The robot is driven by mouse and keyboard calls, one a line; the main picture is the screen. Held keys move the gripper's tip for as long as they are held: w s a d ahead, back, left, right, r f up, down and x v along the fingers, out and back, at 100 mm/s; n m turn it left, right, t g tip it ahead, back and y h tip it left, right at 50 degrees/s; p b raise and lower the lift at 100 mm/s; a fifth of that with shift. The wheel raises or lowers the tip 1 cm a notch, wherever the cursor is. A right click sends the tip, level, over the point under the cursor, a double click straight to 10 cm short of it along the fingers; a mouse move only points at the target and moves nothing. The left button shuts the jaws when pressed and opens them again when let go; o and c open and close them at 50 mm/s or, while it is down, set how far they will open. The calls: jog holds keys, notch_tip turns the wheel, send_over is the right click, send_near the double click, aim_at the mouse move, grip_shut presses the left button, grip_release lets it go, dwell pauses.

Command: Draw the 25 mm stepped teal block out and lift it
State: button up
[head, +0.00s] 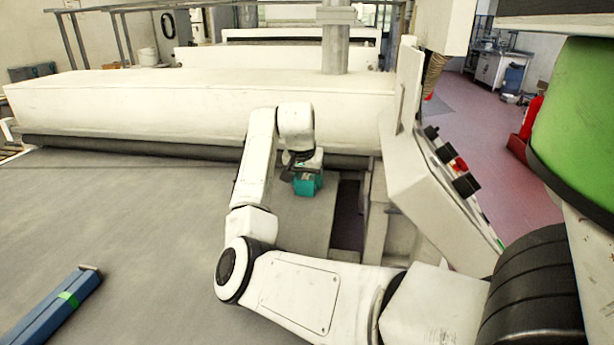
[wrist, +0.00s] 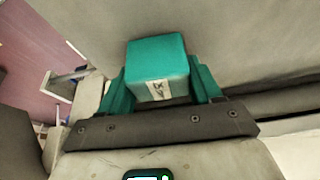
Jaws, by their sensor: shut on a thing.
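The teal block (head: 308,184) is in front of the tunnel mouth, over the right part of the grey belt in the head view. In the wrist view the block (wrist: 157,58) shows a flat face and a small white label with dark marks, too blurred to read. Teal parts flank it on both sides, close to the dark gripper bar. My gripper (head: 298,171) is shut on the block from above and hides its upper part. I cannot tell whether the block touches the belt.
The long white tunnel housing (head: 180,105) stands just behind, with a dark strip along its lower edge. A control panel (head: 440,170) with knobs is to the right. A dark gap (head: 346,210) lies right of the belt. A blue bar (head: 50,310) with a green band lies front left. The belt's left side is otherwise clear.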

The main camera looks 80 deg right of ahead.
jog(key=shift+a, duration=0.1)
jog(key=o, duration=1.2)
jog(key=shift+r, duration=0.1)
jog(key=v, duration=1)
jog(key=shift+a+r+p, duration=0.15)
jog(key=shift+r+p, duration=0.1)
jog(key=shift+p, duration=0.05)
